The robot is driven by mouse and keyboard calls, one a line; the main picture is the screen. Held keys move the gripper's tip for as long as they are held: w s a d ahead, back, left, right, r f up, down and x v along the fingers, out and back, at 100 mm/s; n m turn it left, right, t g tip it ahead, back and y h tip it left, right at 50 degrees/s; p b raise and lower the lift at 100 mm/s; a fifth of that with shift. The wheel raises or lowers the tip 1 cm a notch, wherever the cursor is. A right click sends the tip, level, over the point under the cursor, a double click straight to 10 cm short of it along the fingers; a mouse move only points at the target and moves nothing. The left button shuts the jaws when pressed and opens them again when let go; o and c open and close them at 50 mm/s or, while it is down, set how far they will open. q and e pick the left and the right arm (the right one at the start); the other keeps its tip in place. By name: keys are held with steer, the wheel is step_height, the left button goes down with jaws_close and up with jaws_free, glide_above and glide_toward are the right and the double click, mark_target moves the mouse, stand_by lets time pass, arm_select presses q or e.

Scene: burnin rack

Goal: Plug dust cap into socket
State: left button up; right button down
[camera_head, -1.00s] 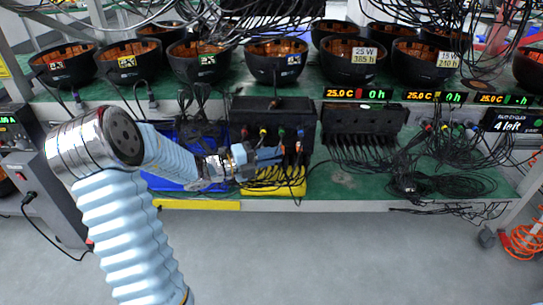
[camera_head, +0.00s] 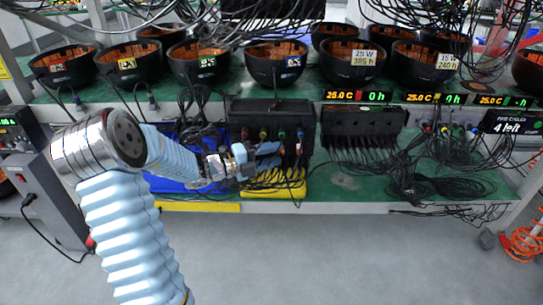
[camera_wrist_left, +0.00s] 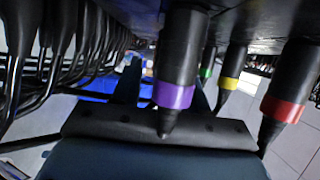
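My left gripper (camera_head: 272,156) reaches in from the left, in front of the black socket box (camera_head: 240,109) on the bench. In the left wrist view its two dark fingers (camera_wrist_left: 162,92) stand apart, so it looks open. A black plug with a purple band (camera_wrist_left: 174,96) hangs in front of the fingers in that view; I cannot tell whether it is between them. Plugs with a yellow band (camera_wrist_left: 229,82), a red band (camera_wrist_left: 283,108) and a green band (camera_wrist_left: 206,72) hang beside it. I cannot pick out the dust cap for certain. My right gripper is not in view.
A yellow tray (camera_head: 290,190) and a blue tray (camera_head: 165,186) lie under the gripper. A second black box (camera_head: 362,119) and loose black cables (camera_head: 430,165) are to the right. Black bowls (camera_head: 275,68) line the shelf above. Hanging cables crowd the wrist view's left side.

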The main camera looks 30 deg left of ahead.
arm_select(q)
steer(key=shift+s+a, duration=0.1)
steer(key=shift+a, duration=0.05)
steer(key=v, duration=1.3)
steer(key=shift+s, duration=0.25)
steer(key=shift+a, duration=0.1)
